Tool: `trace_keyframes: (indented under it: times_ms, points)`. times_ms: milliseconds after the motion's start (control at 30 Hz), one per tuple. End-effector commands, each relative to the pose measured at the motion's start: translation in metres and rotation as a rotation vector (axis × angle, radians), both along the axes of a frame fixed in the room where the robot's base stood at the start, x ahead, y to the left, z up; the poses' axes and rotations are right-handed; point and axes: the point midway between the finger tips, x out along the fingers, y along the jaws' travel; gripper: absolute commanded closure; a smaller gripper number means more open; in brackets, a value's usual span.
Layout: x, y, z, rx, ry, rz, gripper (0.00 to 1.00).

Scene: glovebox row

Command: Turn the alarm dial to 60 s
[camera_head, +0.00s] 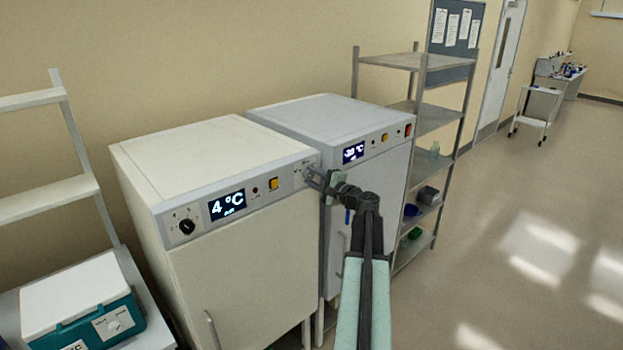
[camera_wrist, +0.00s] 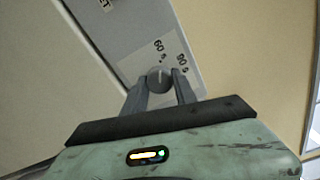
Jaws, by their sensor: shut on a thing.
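The alarm dial (camera_wrist: 158,83) is a small round grey knob on a grey panel in the wrist view. A pale label (camera_wrist: 177,62) beside it carries the marks "60 s" and "90 s". A light line on the knob points roughly up, towards the label; its exact setting is hard to tell. My gripper (camera_wrist: 159,92) is shut on the dial, with a finger on either side. In the head view, my gripper (camera_head: 318,182) is at the right end of the 4 °C unit's front panel (camera_head: 292,172), and the dial is hidden there.
The white 4 °C unit (camera_head: 200,160) has another black knob (camera_head: 187,227) at its panel's left. A second unit (camera_head: 325,115) stands close on the right. A metal shelf (camera_head: 395,62) is beyond it; open floor (camera_head: 500,250) lies right.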

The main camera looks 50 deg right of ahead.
Motion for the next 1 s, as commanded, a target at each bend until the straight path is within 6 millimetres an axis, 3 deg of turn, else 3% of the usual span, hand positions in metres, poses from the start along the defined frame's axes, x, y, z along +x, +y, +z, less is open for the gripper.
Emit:
trace_keyframes:
  times_ms: [500,533,600,1000]
  points:
    - [0.0010,-0.0011,0.0022,-0.015,-0.004,-0.003,1.00]
    - [0.0010,-0.0011,0.0022,-0.015,-0.004,-0.003,0.61]
    - [0.0008,-0.0011,0.0021,-0.015,-0.004,-0.003,0.45]
    - [-0.0061,-0.0003,0.0008,-0.016,-0.001,-0.003,0.45]
